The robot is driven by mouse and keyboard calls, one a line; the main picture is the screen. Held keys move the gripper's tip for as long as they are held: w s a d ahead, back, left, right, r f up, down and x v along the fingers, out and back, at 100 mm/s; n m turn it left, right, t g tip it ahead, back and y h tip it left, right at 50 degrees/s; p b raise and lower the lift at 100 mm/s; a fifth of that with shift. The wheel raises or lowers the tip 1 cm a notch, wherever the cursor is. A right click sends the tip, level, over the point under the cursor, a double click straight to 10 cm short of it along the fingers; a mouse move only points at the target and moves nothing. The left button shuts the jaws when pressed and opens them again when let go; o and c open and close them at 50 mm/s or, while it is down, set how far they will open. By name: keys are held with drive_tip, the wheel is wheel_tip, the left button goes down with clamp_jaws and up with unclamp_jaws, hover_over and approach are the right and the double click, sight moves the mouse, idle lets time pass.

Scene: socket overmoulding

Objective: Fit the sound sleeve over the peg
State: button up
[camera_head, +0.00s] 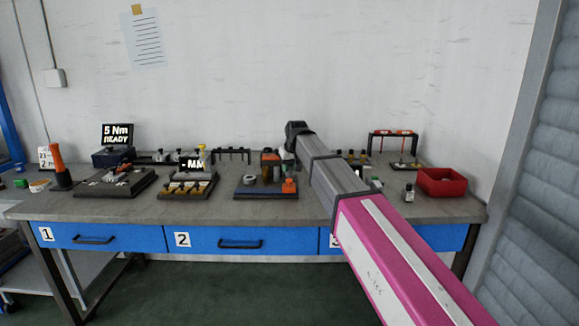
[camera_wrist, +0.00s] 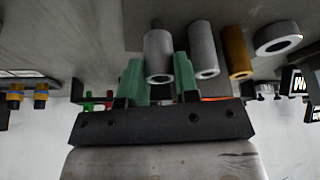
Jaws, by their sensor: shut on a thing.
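In the wrist view, my gripper (camera_wrist: 158,64) has its two green fingers closed on the sides of a grey sleeve (camera_wrist: 158,48). The sleeve's open end faces the camera. A short dark stub (camera_wrist: 156,23) shows just beyond its far end; I cannot tell whether this is the peg. In the head view, my arm partly hides this area, and the held sleeve is too small to make out.
A pale ring (camera_wrist: 278,38) lies right of the sleeves. In the head view, a blue-edged board (camera_head: 262,194) carries the ring and an orange block (camera_head: 289,186). A fixture with brass parts (camera_head: 186,190) stands left; a red bin (camera_head: 441,181) and small bottle (camera_head: 408,193) stand right.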

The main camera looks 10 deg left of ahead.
drive_tip(key=shift+f, duration=0.9)
drive_tip(key=o, duration=0.9)
drive_tip(key=shift+r, duration=0.1)
drive_tip(key=shift+s+r, duration=0.15)
drive_tip(key=shift+r, duration=0.2)
drive_tip(key=v, duration=1)
drive_tip(key=shift+d+f, duration=0.1)
drive_tip(key=shift+d, duration=0.05)
